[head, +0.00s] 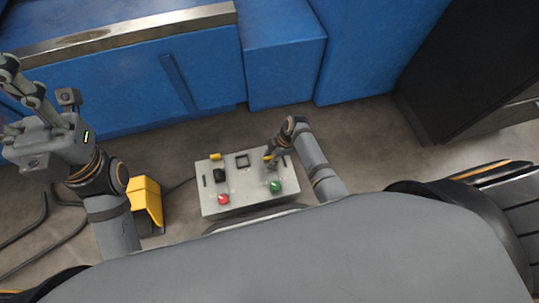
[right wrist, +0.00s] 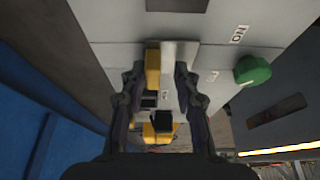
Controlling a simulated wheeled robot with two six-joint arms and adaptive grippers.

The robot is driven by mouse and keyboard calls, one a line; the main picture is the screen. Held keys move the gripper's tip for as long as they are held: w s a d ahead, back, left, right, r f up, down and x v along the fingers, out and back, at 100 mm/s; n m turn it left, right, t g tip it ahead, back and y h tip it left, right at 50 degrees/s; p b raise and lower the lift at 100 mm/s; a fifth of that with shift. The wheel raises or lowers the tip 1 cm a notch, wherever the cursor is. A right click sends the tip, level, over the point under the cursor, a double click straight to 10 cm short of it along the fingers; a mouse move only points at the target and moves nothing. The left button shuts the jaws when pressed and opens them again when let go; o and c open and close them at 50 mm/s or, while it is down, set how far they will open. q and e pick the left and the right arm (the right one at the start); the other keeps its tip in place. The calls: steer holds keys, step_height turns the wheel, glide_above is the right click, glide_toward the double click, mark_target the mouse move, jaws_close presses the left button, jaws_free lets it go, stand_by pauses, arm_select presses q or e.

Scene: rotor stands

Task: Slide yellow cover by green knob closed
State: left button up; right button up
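The grey control box (head: 240,204) stands on the floor in the head view. Its green knob (head: 275,186) is at the lower right; it also shows in the right wrist view (right wrist: 252,69). A small yellow cover (head: 267,156) is above that knob, partly hidden by my right gripper (head: 271,164). In the right wrist view a yellow block, likely this cover (right wrist: 152,68), lies between the spread fingers of my right gripper (right wrist: 160,72), beside a light grey upright piece. Whether a finger touches it is unclear. My left gripper (head: 10,98) is raised at the far left, fingers apart, empty.
The box also bears a red knob (head: 223,199), a second yellow piece (head: 215,156) and black switches. A yellow floor housing (head: 147,203) with cables stands to the left. Blue cabinets (head: 180,75) are behind, and a dark cabinet (head: 450,70) is at the right.

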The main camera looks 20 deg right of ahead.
steer(key=shift+o, duration=0.2)
steer(key=shift+w+r, duration=0.1)
steer(key=shift+r, duration=0.05)
steer(key=v, duration=1.1)
steer(key=shift+d+r, duration=0.15)
steer(key=shift+r, duration=0.25)
